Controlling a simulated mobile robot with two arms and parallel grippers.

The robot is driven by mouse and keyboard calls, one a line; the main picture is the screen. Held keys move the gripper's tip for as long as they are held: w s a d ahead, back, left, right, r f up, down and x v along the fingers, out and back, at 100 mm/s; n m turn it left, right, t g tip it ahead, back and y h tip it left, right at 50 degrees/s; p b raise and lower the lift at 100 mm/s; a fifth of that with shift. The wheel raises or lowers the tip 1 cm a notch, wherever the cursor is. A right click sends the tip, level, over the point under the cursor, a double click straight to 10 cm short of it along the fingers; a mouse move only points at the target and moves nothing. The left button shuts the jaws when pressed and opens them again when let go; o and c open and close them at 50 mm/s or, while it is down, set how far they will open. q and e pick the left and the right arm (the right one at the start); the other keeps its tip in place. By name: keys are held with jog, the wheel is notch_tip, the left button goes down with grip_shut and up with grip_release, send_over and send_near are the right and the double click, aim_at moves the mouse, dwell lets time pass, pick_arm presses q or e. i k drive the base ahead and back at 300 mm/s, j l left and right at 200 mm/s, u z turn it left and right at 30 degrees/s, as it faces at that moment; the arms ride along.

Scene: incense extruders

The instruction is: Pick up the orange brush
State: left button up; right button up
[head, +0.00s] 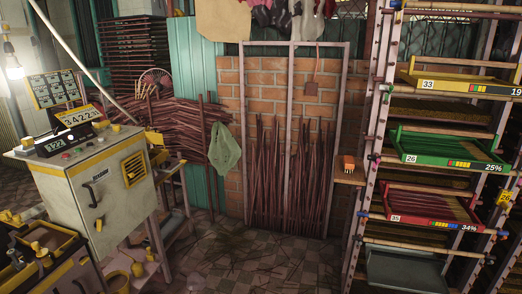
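A small orange object (348,163), which looks like the orange brush, stands on a small wooden ledge (349,178) at the left side of the tall rack, right of the picture's middle. It has an orange top and a paler lower part; fine detail is too small to tell. Nothing covers it. Neither of my grippers shows in the head view.
A tall rack (365,200) holds a yellow tray (440,80), a green tray (440,153) and a red tray (425,218). A grey machine (95,185) stands at the left. Sticks (270,185) lean on the brick wall. The tiled floor (255,265) between is mostly clear.

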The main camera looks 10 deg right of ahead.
aim_at(348, 164)
jog(key=i+j+z, duration=0.1)
jog(key=i, duration=0.45)
jog(key=i+j, duration=0.15)
jog(key=i, duration=0.4)
jog(key=i+j+z, duration=0.15)
jog(key=i, duration=0.4)
